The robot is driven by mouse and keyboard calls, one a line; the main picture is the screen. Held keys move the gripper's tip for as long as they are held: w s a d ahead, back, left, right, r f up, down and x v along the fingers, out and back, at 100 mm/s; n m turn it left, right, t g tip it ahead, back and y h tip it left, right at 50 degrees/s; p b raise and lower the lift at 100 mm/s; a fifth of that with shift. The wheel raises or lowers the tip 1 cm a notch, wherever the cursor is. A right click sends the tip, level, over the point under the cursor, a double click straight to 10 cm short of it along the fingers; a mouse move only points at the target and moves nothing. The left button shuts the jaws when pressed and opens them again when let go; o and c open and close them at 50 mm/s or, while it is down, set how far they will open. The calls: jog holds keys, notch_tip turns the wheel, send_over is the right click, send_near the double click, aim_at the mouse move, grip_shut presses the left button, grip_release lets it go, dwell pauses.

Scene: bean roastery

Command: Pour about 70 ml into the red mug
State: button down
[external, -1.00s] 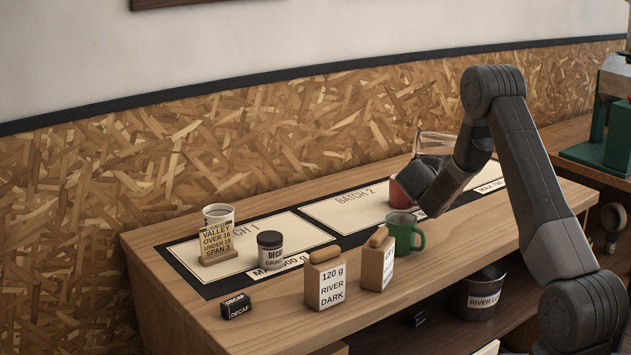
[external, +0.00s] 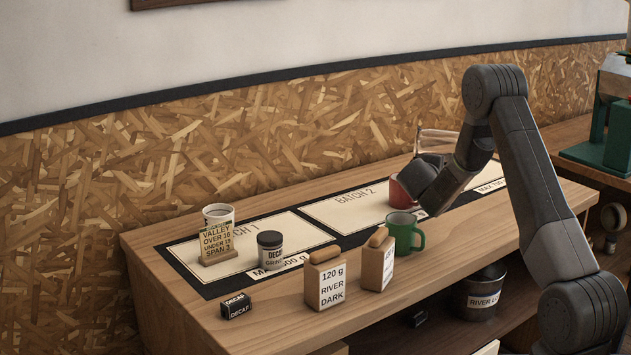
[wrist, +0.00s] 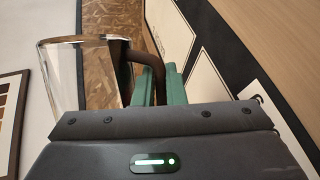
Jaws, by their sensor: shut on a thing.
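The red mug (external: 398,196) stands on the Batch 2 mat, partly hidden behind my gripper. My gripper (wrist: 160,84) is shut on the dark handle of a clear glass jug (wrist: 62,76). I cannot tell how much liquid is in the jug or the mug.
A green mug (external: 405,234) stands just in front of the red mug. The Batch 2 mat (external: 335,208) is mostly bare.

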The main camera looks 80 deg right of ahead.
jog(key=shift+s+r, duration=0.25)
jog(key=shift+r, duration=0.45)
dwell(0.7)
notch_tip(320, 180, down, 3)
jog(key=shift+w+r+m+t+p, duration=0.1)
jog(key=shift+w+m+t+p, duration=0.05)
jog(key=shift+m+t+p, duration=0.2)
jog(key=shift+m+p, duration=0.35)
jog(key=shift+p, duration=0.1)
jog(key=shift+f+t, duration=0.35)
jog(key=shift+f+m+y+b, duration=0.1)
jog(key=shift+m+y+b, duration=0.2)
jog(key=shift+b, duration=0.35)
jog(key=r+b, duration=0.1)
jog(key=b, duration=0.1)
jog(key=w+r+m+t+b, duration=0.1)
jog(key=b, duration=0.1)
jog(key=shift+w+r+b, duration=0.1)
jog(key=shift+r+b, duration=0.1)
jog(key=shift+b, duration=0.2)
jog(key=shift+w+m+t+b, duration=0.15)
jog(key=shift+m+t+b, duration=0.15)
jog(key=shift+b, duration=0.4)
